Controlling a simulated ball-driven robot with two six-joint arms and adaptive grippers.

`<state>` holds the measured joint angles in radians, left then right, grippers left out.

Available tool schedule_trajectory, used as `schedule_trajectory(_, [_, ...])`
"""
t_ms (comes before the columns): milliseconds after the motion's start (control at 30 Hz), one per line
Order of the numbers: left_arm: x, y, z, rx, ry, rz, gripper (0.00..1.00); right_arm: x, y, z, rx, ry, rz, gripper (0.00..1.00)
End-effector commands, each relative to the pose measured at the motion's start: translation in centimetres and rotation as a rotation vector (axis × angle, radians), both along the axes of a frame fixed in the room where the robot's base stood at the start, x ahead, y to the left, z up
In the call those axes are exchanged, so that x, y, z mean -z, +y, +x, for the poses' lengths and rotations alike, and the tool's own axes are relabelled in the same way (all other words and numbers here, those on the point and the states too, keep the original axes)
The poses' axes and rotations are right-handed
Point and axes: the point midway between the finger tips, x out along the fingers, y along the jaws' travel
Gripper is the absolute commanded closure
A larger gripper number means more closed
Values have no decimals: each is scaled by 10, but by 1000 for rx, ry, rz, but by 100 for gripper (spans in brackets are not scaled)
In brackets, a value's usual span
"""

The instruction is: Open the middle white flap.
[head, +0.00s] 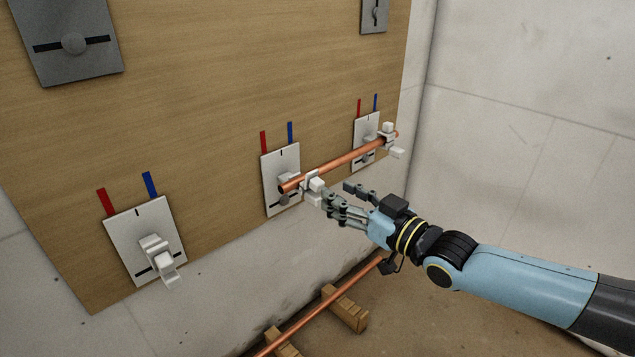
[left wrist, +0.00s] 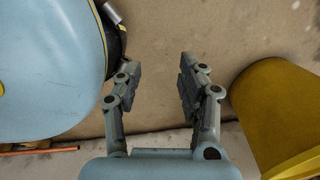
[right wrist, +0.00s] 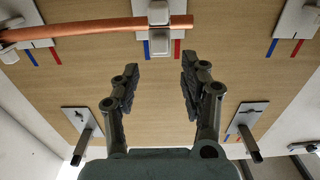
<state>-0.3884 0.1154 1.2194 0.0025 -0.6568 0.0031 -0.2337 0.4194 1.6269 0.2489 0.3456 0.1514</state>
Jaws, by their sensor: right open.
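The middle white plate (head: 270,172) is on the wooden board and carries a bracket with the middle white flap (head: 316,184) near the left end of a copper pipe (head: 343,161). In the right wrist view white blocks of this flap (right wrist: 158,48) show on both sides of the pipe (right wrist: 100,27). How far the flap is swung is unclear. My right gripper (head: 340,195) is open and empty, just right of the flap in the head view, with no clear contact. In the right wrist view its fingers (right wrist: 160,80) point towards the flap. My left gripper (left wrist: 160,75) is open and empty over the floor.
A right white plate (head: 365,130) holds the pipe's other end. A left white plate (head: 125,225) has an empty bracket. Dark grey plates (head: 75,43) sit higher up. Another copper pipe (head: 320,310) lies on wooden blocks (head: 345,312) below. A concrete wall (head: 530,90) stands at right.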

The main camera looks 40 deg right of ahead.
Motion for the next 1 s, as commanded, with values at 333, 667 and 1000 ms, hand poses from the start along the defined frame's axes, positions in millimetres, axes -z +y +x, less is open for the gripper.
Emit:
schedule_trajectory(333, [-42, -16, 51, 10, -18, -9, 60, 3, 4, 49, 0, 0, 0, 56])
schedule_trajectory(667, [-74, -23, 71, 14, -24, -12, 60, 0, 5, 69, 0, -1, 1, 56])
schedule_trajectory(1000, [-78, -24, 73, 15, -25, -13, 60, -1, 5, 70, 1, -1, 1, 57])
